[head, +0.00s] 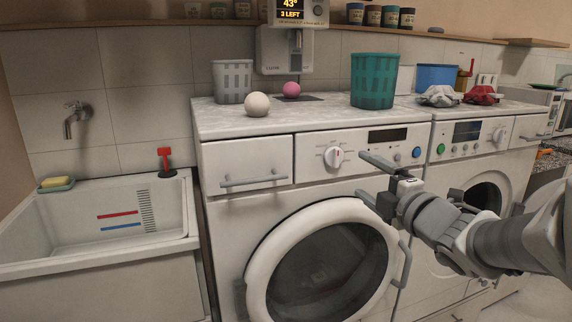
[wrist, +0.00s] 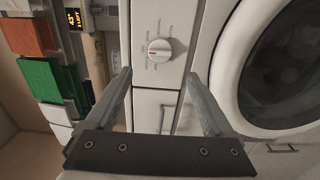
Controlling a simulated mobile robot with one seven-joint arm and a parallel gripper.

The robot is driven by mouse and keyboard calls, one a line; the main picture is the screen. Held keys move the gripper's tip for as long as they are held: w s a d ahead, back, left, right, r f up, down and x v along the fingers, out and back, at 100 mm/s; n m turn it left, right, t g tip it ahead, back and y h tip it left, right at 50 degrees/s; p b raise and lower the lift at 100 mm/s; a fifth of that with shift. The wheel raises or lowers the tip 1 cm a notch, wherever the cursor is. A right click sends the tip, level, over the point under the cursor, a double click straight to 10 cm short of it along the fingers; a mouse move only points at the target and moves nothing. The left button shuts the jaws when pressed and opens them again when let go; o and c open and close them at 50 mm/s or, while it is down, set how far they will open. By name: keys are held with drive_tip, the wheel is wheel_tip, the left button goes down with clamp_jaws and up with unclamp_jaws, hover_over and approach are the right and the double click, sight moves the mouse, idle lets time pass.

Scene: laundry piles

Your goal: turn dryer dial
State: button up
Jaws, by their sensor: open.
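The white round dial (head: 333,157) with a red mark sits on the front panel of the left machine (head: 222,208). In the wrist view the dial (wrist: 160,49) shows whole, with printed marks around it. My gripper (head: 363,177) is open and empty, in front of the panel and just right of the dial in the head view. In the wrist view the dial lies beyond and between the two fingertips (wrist: 159,78), apart from both. A second machine (head: 463,160) at right has its own dial (head: 499,135). I see no label telling which machine is the dryer.
A drawer handle (head: 254,181) and the round door (head: 262,255) with its handle (head: 403,265) stick out near the dial. A white ball (head: 257,104), grey basket (head: 232,81) and teal basket (head: 374,80) stand on top. A sink (head: 60,230) is at left.

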sight(338, 159)
drive_tip(key=b+x, duration=0.1)
drive_tip(key=x, duration=0.9)
drive_tip(key=shift+w, duration=0.15)
drive_tip(key=c, duration=1.4)
